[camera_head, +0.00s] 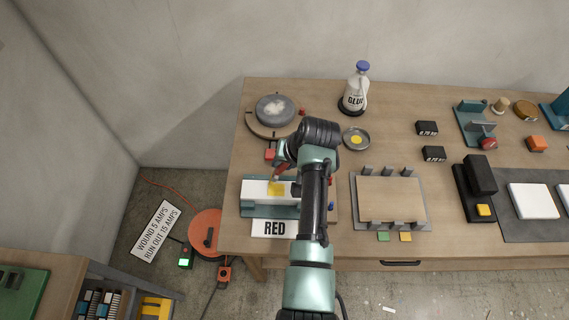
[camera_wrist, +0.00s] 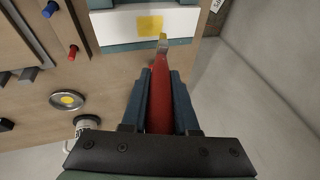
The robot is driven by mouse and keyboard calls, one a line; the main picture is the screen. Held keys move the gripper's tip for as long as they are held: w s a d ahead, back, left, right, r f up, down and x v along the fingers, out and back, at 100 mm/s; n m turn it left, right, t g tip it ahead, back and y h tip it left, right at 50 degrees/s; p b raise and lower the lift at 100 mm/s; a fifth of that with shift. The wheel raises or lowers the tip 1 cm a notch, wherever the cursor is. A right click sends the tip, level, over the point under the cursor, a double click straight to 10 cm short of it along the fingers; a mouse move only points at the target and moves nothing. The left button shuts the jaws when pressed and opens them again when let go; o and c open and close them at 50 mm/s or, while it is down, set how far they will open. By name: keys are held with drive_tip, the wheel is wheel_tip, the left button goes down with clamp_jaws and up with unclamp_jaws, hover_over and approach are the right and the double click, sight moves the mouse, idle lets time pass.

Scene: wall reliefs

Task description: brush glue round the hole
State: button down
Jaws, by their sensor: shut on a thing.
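My gripper (camera_wrist: 160,74) is shut on a red-handled brush (camera_wrist: 160,100). The brush points away from my wrist, and its pale tip is at the near edge of a yellow patch (camera_wrist: 150,24). I cannot tell whether the tip touches. The patch lies on a white panel (camera_wrist: 110,24) in a teal holder, seen in the head view above a sign reading RED (camera_head: 275,228). I see no open hole in the panel. A small round dish (camera_head: 356,139) with yellow in it stands right of my arm. A bottle labelled GLUE (camera_head: 355,92) stands behind it.
A round grey disc on a wooden base (camera_head: 262,122) stands at the back left. A clamped wooden board (camera_head: 391,200) lies to the right, with black blocks (camera_head: 427,128) behind it. Blue and red pegs (camera_wrist: 72,52) stand beside the holder.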

drive_tip(key=shift+r+p, duration=1.65)
drive_tip(key=shift+r, duration=0.75)
